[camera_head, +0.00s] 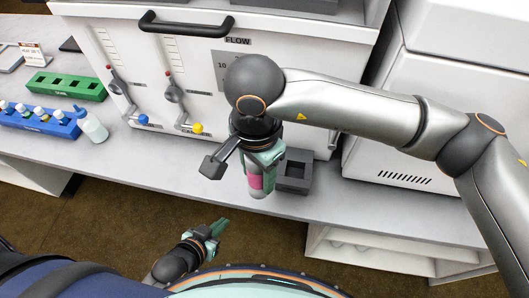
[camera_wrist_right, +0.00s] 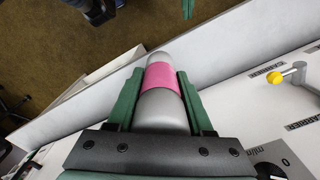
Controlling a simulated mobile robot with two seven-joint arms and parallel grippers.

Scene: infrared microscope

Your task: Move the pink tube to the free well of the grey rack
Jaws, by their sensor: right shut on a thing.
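The pink tube (camera_head: 256,182), silver-grey with a pink band, is held in my right gripper (camera_head: 262,160) above the bench near its front edge. In the right wrist view, the tube (camera_wrist_right: 160,78) lies between the two green fingers of the gripper (camera_wrist_right: 160,84), which are shut on it. The grey rack (camera_head: 293,186), a small dark block with a square well showing, stands on the bench just right of the tube. The arm and gripper hide part of it. My left gripper (camera_head: 213,231) is low, in front of the bench and away from the tube; its jaw opening is unclear.
A white cabinet (camera_head: 215,55) with levers stands behind the rack, and a white instrument (camera_head: 400,150) is to the right. A green rack (camera_head: 68,86), a blue rack (camera_head: 40,120) with small bottles and a white bottle (camera_head: 92,126) are at left. The bench between is clear.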

